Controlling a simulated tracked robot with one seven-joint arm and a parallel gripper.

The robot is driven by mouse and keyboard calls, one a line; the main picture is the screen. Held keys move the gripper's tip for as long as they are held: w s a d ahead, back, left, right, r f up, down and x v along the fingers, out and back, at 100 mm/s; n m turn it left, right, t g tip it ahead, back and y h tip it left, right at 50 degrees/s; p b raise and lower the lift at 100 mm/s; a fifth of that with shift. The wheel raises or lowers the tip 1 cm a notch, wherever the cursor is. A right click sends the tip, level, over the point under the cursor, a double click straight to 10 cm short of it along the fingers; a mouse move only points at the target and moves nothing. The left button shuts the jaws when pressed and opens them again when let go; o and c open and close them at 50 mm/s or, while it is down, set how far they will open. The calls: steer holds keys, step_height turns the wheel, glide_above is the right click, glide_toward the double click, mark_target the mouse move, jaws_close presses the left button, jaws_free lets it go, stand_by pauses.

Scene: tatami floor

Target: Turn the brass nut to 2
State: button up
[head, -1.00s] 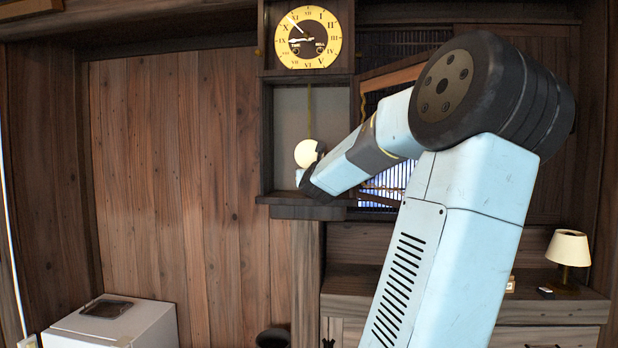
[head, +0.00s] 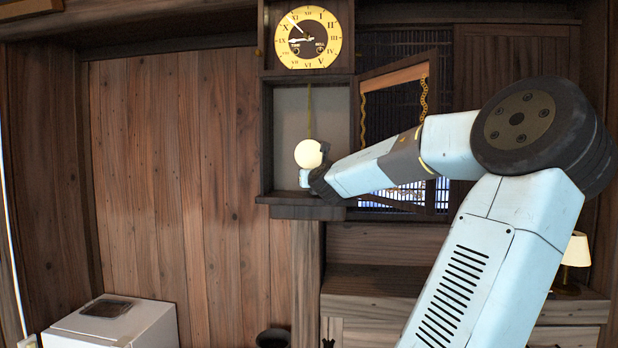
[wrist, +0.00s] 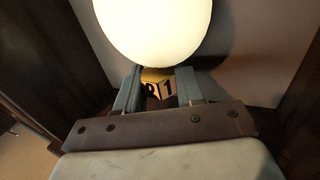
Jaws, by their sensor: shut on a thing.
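The brass nut (wrist: 157,75) shows in the wrist view between my two fingers, just below the pale round pendulum bob (wrist: 152,25). Its band carries black figures; a 1 is readable right of centre, and the figure left of it is partly hidden. My gripper (wrist: 160,85) is shut on the nut, one finger on each side. In the head view, the bob (head: 308,153) hangs in the open clock case, with my gripper (head: 305,179) right under it. The nut is hidden there.
The clock dial (head: 307,38) is above the case. The case's side walls and floor (head: 300,198) are close around my gripper. The open glazed door (head: 400,130) stands right of the case, behind my arm. A lamp (head: 576,250) stands on the cabinet at right.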

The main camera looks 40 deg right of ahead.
steer(key=shift+a, duration=0.1)
stand_by(0.6)
steer(key=o, duration=0.7)
steer(key=shift+s, duration=0.15)
steer(key=shift+v, duration=6.8)
steer(key=shift+f, duration=0.1)
